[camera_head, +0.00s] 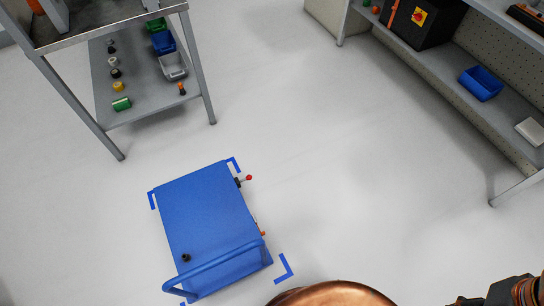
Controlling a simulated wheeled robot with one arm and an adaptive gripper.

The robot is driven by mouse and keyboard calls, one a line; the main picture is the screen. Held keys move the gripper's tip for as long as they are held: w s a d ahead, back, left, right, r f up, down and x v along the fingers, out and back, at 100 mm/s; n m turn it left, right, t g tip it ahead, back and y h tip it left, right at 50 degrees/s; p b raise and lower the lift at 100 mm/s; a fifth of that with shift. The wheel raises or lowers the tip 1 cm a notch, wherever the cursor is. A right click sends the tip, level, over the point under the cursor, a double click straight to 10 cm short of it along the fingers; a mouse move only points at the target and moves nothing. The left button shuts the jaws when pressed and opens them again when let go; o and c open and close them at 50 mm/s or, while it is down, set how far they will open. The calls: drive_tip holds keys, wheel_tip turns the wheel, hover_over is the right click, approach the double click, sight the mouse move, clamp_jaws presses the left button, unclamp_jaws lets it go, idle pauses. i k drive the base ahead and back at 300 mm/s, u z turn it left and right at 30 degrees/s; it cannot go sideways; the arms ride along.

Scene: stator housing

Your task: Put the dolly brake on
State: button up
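The blue dolly (205,215) stands on the pale floor at the lower left of the head view. Its blue push handle (215,264) arches over the near end. A short lever with a red knob (248,178) sticks out from its right side near the far end. A smaller orange-red tip (262,233) shows lower on the same side. A small black part (186,258) sits on the deck near the handle. I cannot tell which part is the brake or how it is set. The fingers of my gripper are not in view.
Blue corner marks (286,269) lie on the floor around the dolly. A metal rack (130,82) with bins and small parts stands at upper left. A shelved bench (450,85) with a blue bin (480,83) stands at right. The floor between is clear.

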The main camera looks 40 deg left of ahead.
sight(248, 178)
drive_tip(key=i, duration=1.9)
drive_tip(key=u, duration=2.8)
drive_tip(key=k, duration=0.65)
drive_tip(key=z, duration=0.35)
drive_tip(key=i, duration=0.8)
drive_tip(key=u, duration=1.2)
drive_tip(key=i, duration=0.6)
drive_tip(key=u, duration=0.7)
